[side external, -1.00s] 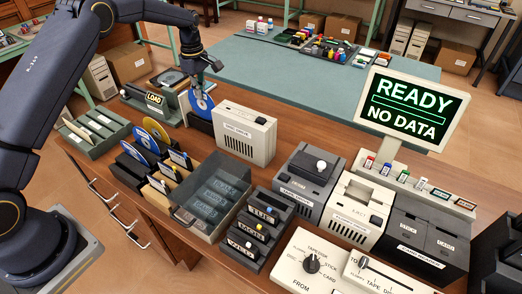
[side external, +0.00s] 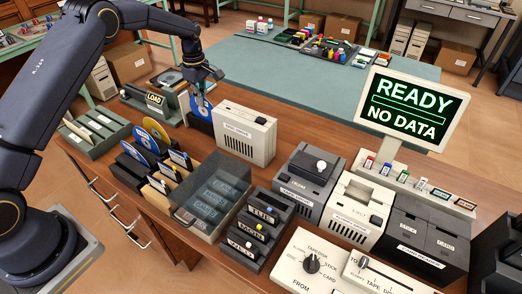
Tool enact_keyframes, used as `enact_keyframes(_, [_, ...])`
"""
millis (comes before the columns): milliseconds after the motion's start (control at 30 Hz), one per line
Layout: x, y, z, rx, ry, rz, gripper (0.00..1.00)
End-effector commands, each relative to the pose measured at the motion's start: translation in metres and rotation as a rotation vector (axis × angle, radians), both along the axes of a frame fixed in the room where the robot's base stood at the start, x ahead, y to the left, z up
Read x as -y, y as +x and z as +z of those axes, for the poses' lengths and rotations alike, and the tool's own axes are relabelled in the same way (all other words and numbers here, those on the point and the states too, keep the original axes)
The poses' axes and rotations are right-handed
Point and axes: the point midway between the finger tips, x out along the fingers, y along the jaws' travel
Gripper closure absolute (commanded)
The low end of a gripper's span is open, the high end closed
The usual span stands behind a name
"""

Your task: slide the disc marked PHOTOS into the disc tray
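A blue disc (side external: 200,108) with a pale centre stands upright at the left of a white boxy unit (side external: 246,134). My gripper (side external: 203,93) is over the disc's top edge, pointing down, and appears shut on it; the fingertips are small in this view. The disc's marking is too small to read. A dark piece (side external: 198,125) shows just below the disc; I cannot tell whether it is the disc tray or whether the disc touches it. The white unit's label is not clearly legible.
Other discs (side external: 155,128) stand in a dark rack at left. A green holder marked LOAD (side external: 155,100) is behind it. A clear-sided bin (side external: 212,195) and grey machines (side external: 305,178) stand in front. The monitor (side external: 410,108) reads READY, NO DATA.

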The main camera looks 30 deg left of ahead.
Motion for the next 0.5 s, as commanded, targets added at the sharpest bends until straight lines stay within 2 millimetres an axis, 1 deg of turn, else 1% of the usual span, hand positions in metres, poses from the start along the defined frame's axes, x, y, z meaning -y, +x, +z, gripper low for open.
enact_keyframes(500, [0.000, 0.000, -0.023, -0.001, 0.000, -0.001, 1.00])
